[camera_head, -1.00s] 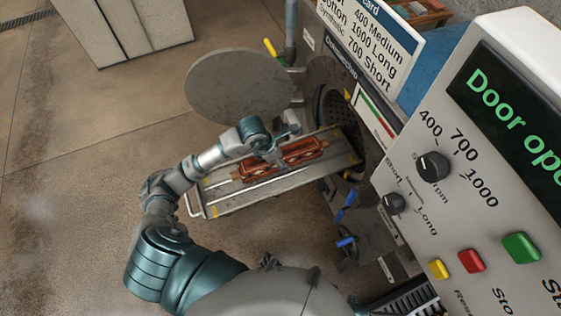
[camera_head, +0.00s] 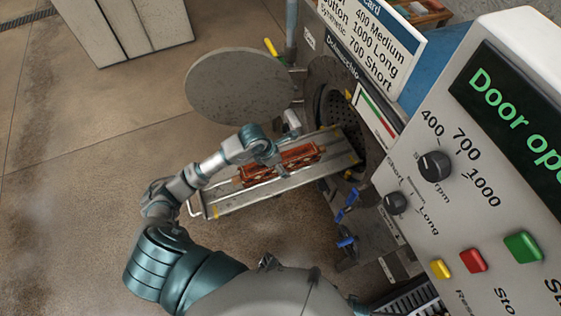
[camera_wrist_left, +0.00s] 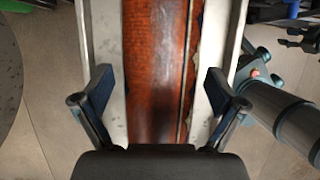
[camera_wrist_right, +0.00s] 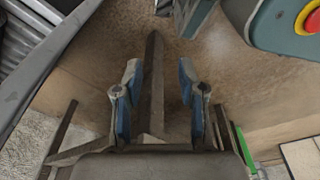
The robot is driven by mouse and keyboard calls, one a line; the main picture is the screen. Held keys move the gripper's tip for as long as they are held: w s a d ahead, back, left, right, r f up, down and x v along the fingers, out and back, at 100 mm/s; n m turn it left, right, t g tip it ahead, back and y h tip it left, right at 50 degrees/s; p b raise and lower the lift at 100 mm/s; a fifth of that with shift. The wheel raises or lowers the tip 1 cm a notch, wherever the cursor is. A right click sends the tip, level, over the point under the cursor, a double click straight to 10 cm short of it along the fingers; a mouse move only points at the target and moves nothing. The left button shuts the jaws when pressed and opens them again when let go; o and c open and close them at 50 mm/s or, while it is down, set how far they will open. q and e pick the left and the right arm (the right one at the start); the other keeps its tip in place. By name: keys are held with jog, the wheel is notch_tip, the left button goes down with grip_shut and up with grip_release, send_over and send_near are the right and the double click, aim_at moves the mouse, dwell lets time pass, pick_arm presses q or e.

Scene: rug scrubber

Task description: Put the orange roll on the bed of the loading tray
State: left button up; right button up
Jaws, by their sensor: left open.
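The orange-red patterned roll (camera_head: 304,154) lies lengthwise on the bed of the grey loading tray (camera_head: 233,204), which reaches up to the round machine opening. My left gripper (camera_head: 281,166) is over the middle of the roll and hides part of it. In the left wrist view, the roll (camera_wrist_left: 157,40) runs between the two spread fingers of my left gripper (camera_wrist_left: 158,75), with tray metal on both sides. I cannot tell whether the fingers touch it. My right gripper (camera_wrist_right: 158,85) is open with nothing held; a dark bar shows between its fingers.
The round door (camera_head: 240,88) stands open beside the drum opening (camera_head: 345,120). The control panel (camera_head: 470,170) reads "Door ope", cut off at the edge, at the right.

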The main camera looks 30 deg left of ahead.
pick_arm(q)
jog(key=v, duration=1.2)
jog(key=shift+p, duration=0.35)
jog(key=shift+s, duration=0.1)
